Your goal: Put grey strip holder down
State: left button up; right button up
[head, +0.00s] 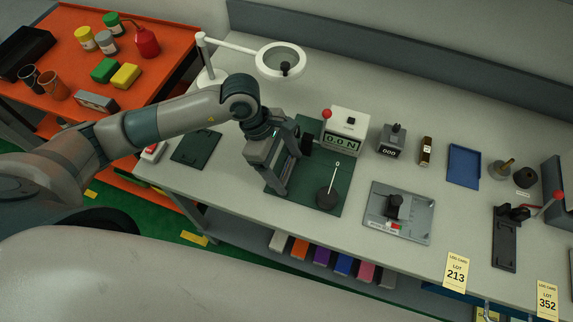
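My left gripper (285,166) hangs over the left part of the dark green mat (303,190) on the grey bench. Its two fingers look spread apart, with nothing clearly seen between them. The grey strip holder is not surely identifiable. A grey plate (420,205) with a dark knob and a red and white mark lies right of the mat, apart from the gripper. My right gripper is not in view.
A counter (392,142), blue tray (464,165) and red-handled device (505,240) stand rightward. A magnifier lamp (280,60) stands behind.

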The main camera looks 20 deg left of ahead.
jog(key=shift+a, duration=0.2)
pick_arm(q)
jog(key=shift+r, duration=0.15)
jog(key=shift+w+a+r, duration=0.1)
jog(key=shift+a+r, duration=0.1)
jog(key=shift+r, duration=0.15)
jog(key=b+v, duration=0.4)
jog(key=v, duration=0.7)
jog(key=shift+b, duration=0.35)
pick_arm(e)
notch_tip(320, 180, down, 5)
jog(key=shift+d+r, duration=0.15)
pick_arm(q)
jog(key=shift+r, duration=0.15)
